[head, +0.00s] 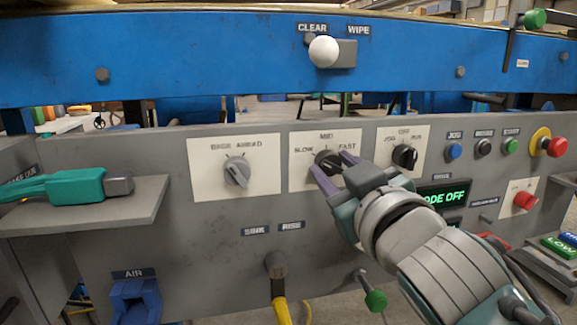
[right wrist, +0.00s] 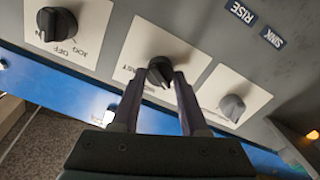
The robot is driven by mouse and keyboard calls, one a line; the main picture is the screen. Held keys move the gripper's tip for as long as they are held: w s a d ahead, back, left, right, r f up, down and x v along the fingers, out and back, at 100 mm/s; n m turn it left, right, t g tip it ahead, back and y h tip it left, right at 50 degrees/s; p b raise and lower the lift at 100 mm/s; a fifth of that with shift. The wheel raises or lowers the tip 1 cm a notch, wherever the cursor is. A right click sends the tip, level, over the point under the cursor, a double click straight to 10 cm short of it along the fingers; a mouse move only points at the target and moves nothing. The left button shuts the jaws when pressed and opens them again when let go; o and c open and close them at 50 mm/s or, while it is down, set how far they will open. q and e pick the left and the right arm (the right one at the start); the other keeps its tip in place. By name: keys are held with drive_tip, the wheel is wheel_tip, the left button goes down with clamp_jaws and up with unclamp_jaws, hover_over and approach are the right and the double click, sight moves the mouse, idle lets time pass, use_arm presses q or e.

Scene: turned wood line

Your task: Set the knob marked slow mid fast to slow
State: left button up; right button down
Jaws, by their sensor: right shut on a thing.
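The slow mid fast knob (head: 325,158) is black and sits on a white plate (head: 350,142) in the middle of the grey panel. SLOW is printed left of it, MID above and FAST right. My right gripper (head: 331,165) reaches it from the lower right, its two purple fingers shut on the knob's sides. The right wrist view shows the knob (right wrist: 160,69) between the fingertips (right wrist: 166,78). The fingers partly cover the knob, and I cannot tell surely which word it points to. My left gripper is not in view.
A grey knob (head: 237,171) is on the plate to the left, and another black knob (head: 404,156) is close on the right. Push buttons and a red emergency button (head: 556,147) are farther right. A shelf (head: 140,205) juts out at left, carrying a teal tool (head: 75,187).

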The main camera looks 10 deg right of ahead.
drive_tip(key=shift+c, duration=2.1)
unclamp_jaws()
drive_tip(key=shift+s, duration=0.1)
drive_tip(key=shift+s, duration=0.25)
drive_tip(key=s+p, duration=0.2)
drive_tip(key=s, duration=0.7)
drive_tip(key=shift+s+d+p, duration=0.15)
drive_tip(key=shift+d+p, duration=0.05)
drive_tip(key=shift+p, duration=0.2)
